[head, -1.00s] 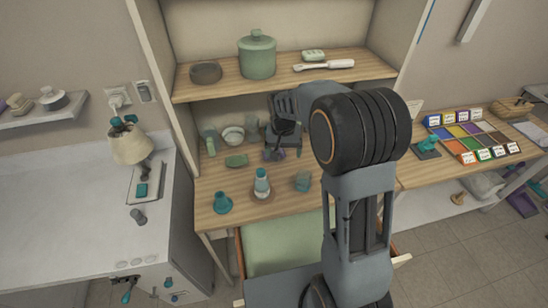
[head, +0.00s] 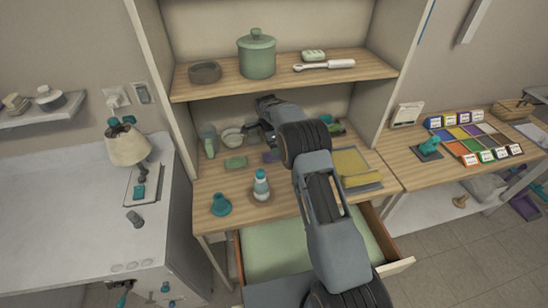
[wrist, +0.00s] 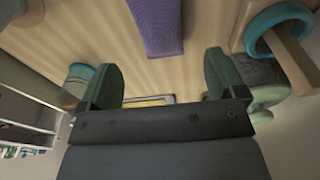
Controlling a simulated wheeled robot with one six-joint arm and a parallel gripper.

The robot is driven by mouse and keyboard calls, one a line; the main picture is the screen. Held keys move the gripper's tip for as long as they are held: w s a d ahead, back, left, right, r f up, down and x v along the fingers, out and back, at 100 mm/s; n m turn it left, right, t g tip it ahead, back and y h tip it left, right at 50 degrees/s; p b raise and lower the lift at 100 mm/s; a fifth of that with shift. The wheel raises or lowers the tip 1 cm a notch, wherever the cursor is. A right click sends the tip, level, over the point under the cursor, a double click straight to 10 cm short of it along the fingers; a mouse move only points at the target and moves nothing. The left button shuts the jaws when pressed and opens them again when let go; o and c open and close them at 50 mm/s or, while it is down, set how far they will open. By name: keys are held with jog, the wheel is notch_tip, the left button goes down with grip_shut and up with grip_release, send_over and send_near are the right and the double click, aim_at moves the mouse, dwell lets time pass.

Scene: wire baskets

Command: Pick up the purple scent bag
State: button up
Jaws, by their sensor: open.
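The purple scent bag (head: 271,156) lies on the wooden worktop under the shelf, just right of a small green dish. In the head view it is small and partly hidden near my arm. In the wrist view a purple ribbed bag (wrist: 158,27) lies on the wood at the top edge, cut off by the frame. My gripper (wrist: 164,78) is open and empty, its two green fingertips spread apart. The bag shows beyond the gap between the fingertips and appears apart from them. In the head view my arm largely hides the fingers.
Yellow sheets (head: 350,163) lie to the right. The shelf above holds a green pot (head: 257,58). A drawer (head: 275,250) is open below.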

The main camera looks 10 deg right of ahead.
jog(key=f, duration=0.3)
jog(key=f+b, duration=0.1)
jog(key=f, duration=0.2)
jog(key=shift+d+f+b, duration=0.2)
jog(key=shift+f+b, duration=0.05)
jog(key=shift+b, duration=0.05)
jog(key=c, duration=1)
jog(key=shift+r, duration=0.1)
